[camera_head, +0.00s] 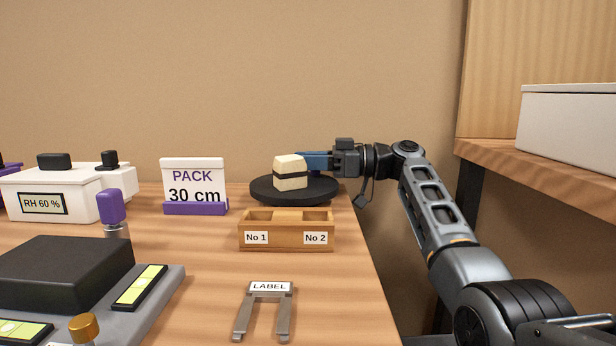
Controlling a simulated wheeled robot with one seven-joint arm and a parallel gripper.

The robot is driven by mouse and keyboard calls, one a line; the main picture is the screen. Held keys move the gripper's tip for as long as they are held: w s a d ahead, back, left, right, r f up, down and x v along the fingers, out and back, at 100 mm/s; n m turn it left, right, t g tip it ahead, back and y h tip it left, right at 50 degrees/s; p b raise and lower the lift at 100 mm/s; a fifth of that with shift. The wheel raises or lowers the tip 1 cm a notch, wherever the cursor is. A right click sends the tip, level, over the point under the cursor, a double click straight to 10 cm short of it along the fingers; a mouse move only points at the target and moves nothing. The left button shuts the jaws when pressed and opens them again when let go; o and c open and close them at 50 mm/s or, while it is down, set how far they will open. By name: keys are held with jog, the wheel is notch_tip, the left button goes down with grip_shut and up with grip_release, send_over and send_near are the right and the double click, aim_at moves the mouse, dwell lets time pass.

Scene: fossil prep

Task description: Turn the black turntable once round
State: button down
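The black turntable (316,196) is a round dark disc near the back right of the wooden table. A cream block with a dark band (290,174) sits on it, a little left of its middle. My gripper (308,160) reaches in from the right, level over the turntable, with its blue fingers just behind and right of the block. The block hides the fingertips, so I cannot tell whether they are apart, or whether they touch the block or the disc.
A wooden holder marked No 1 and No 2 (287,243) stands in front of the turntable. A PACK 30 cm sign (194,187) is to its left. A grey LABEL piece (266,304) lies in front. A white box (570,128) sits on a shelf (560,165) at right.

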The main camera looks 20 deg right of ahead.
jog(key=shift+a+n+g, duration=0.1)
jog(key=shift+n+g, duration=0.2)
jog(key=shift+g, duration=0.2)
jog(key=c, duration=1)
grip_release()
jog(key=shift+o, duration=0.2)
jog(key=p+v, duration=0.1)
jog(key=v, duration=0.6)
jog(key=shift+s+d+f, duration=0.1)
jog(key=shift+d, duration=0.25)
jog(key=shift+c, duration=0.4)
